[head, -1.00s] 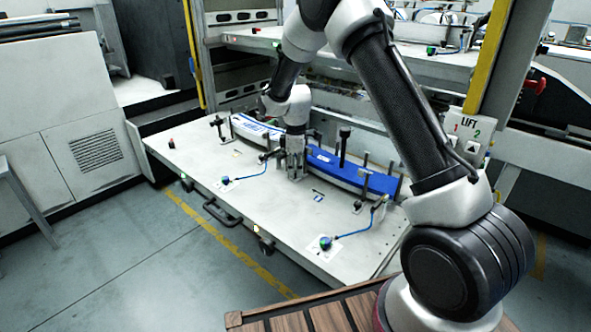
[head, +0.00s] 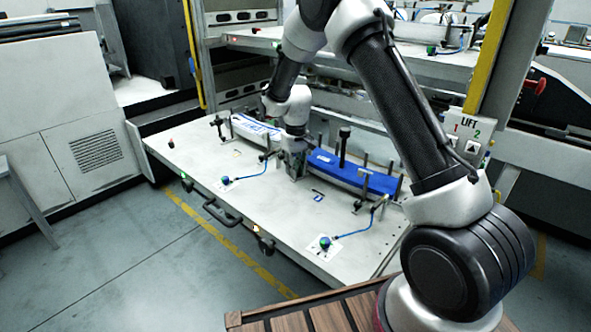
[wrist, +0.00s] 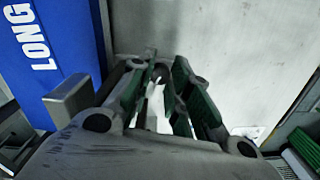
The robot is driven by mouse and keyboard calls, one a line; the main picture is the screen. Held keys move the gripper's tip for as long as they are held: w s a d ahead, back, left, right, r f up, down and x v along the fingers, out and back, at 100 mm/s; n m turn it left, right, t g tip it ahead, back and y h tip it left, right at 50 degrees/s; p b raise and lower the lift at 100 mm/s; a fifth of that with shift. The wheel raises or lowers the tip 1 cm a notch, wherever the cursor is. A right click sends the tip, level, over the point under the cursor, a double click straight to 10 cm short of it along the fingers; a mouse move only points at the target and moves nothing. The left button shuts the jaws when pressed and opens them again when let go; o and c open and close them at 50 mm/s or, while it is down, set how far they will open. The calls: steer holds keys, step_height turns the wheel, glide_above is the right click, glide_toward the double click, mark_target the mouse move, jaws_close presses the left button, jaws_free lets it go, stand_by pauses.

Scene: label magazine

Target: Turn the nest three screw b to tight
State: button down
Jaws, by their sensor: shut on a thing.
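My gripper (head: 292,168) points down at the tray, at the near left end of the blue label stack (head: 350,172). In the wrist view my gripper (wrist: 160,90) has its green-padded fingers closed around a small grey screw-like part (wrist: 160,72). I take this for nest three screw b, but most of it is hidden by the fingers and no marking on it is readable. The blue stack (wrist: 50,55), with white "LONG" lettering, lies to the left of the fingers. How tight the screw is cannot be told.
The pulled-out grey tray (head: 190,140) carries a white label stack (head: 257,129), several posts and blue-cabled knobs (head: 325,243). A black-topped post (head: 344,133) stands by the blue stack. A lift panel (head: 466,138) is at the right. The tray's front is mostly clear.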

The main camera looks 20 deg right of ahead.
steer(key=m, duration=0.5)
steer(key=shift+m, duration=2.4)
steer(key=c, duration=1.6)
jaws_free()
steer(key=shift+o, duration=0.2)
step_height(320, 180, up, 12)
